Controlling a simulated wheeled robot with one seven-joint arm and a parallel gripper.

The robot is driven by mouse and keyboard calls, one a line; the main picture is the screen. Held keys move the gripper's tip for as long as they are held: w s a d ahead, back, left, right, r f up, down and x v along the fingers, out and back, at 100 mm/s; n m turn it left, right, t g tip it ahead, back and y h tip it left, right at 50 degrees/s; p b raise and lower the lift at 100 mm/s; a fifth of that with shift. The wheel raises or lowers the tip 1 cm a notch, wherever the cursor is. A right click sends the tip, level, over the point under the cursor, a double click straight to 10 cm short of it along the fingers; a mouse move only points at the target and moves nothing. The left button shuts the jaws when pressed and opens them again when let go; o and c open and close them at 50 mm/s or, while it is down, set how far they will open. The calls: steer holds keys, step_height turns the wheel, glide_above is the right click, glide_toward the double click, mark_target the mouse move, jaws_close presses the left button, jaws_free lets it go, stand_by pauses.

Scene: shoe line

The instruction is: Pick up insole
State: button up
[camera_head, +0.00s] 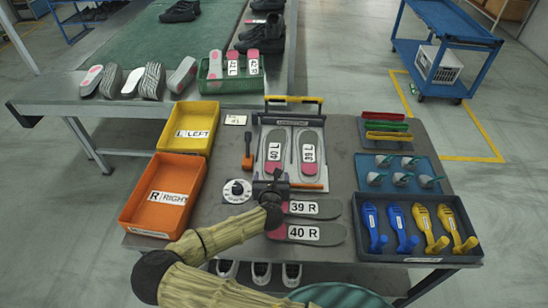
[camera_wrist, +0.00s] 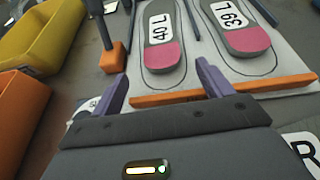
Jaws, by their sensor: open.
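Two dark insoles with pink heels lie side by side on a light outlined board: 40 L (camera_head: 274,151) and 39 L (camera_head: 308,151). The wrist view shows 40 L (camera_wrist: 160,22) and 39 L (camera_wrist: 236,20) ahead of the fingers. Insoles 39 R (camera_head: 318,208) and 40 R (camera_head: 315,233) lie on the table (camera_head: 400,140) in front of the board, their left ends by my arm. My gripper (camera_head: 272,182) is at the board's front edge. In the wrist view my gripper (camera_wrist: 162,72) has its fingers apart, with nothing between them, just short of the 40 L heel.
A yellow LEFT bin (camera_head: 208,108) and an orange RIGHT bin (camera_head: 138,205) stand at left. A tool tray (camera_head: 365,250) stands at right. An orange bar (camera_wrist: 165,97) crosses the board's front.

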mark_target(273, 169)
steer(key=shift+p+x, duration=0.4)
steer(key=shift+x, duration=2.2)
steer(key=shift+d+f, duration=0.1)
steer(key=shift+d, duration=0.05)
steer(key=c, duration=1.1)
